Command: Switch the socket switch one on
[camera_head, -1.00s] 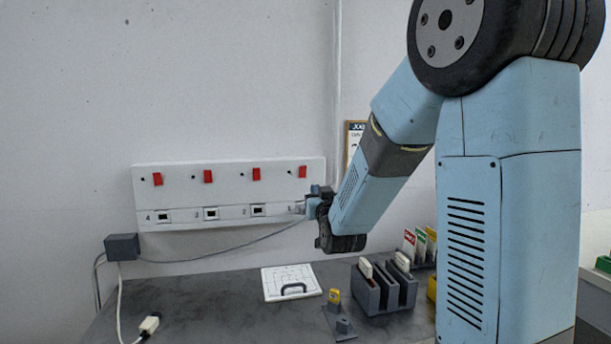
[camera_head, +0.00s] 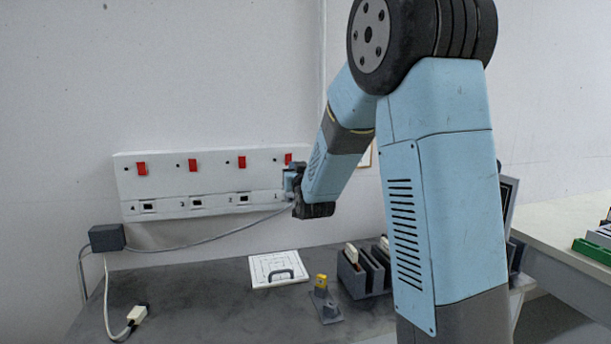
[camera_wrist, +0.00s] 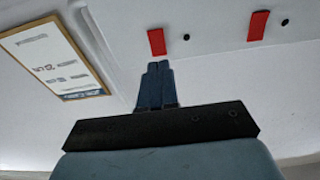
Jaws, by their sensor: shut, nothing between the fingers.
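A white socket panel (camera_head: 215,178) with a row of red switches is on the wall. Its sockets are marked with small numbers, 1 at the right end. The rightmost red switch (camera_head: 288,158), above socket 1, is partly hidden by my gripper (camera_head: 290,178). In the wrist view, my gripper (camera_wrist: 158,66) is shut, with its two fingers together and empty. Its tips point at the nearer red switch (camera_wrist: 156,41), just short of it in the picture. Whether they touch it, I cannot tell. A second red switch (camera_wrist: 258,25) lies to the right.
A framed notice (camera_wrist: 58,60) hangs beside the panel. On the dark table (camera_head: 200,300) are a white board (camera_head: 279,270), a yellow-topped piece (camera_head: 322,281) and a grey rack (camera_head: 353,279). A grey box (camera_head: 107,238) and cable (camera_head: 200,243) hang below the panel.

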